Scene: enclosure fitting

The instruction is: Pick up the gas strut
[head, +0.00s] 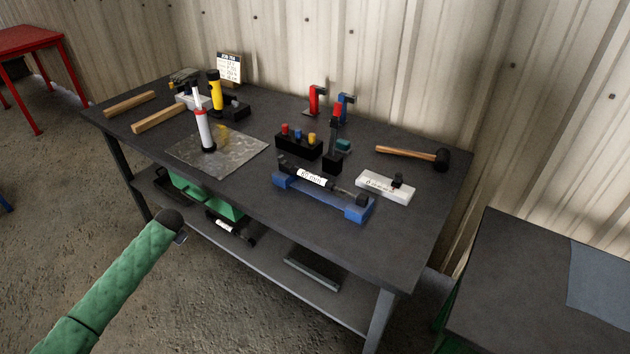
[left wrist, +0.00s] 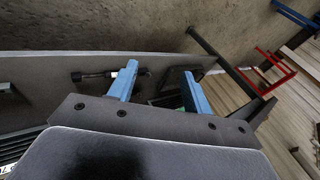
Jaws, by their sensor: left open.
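Two dark rods with white labels look like gas struts; I cannot read which label belongs to the task. One strut (head: 310,178) lies on a blue cradle (head: 325,201) on the bench top. The other strut (head: 229,228) lies on the lower shelf, beside a green bin (head: 222,208); it seems to be the dark rod (left wrist: 95,76) in the left wrist view, partly behind a finger. My left gripper (head: 181,237) is in front of the bench, left of the lower strut. Its blue fingers (left wrist: 160,88) are apart, with nothing held between them. My right gripper is out of view.
The bench top (head: 250,200) holds a metal sheet (head: 240,150), a white tube, a mallet (head: 415,153), a black block with coloured pegs (head: 299,147) and other tools. A dark flat box (head: 314,268) lies on the lower shelf (head: 275,262). A bench leg (head: 140,190) stands at the left.

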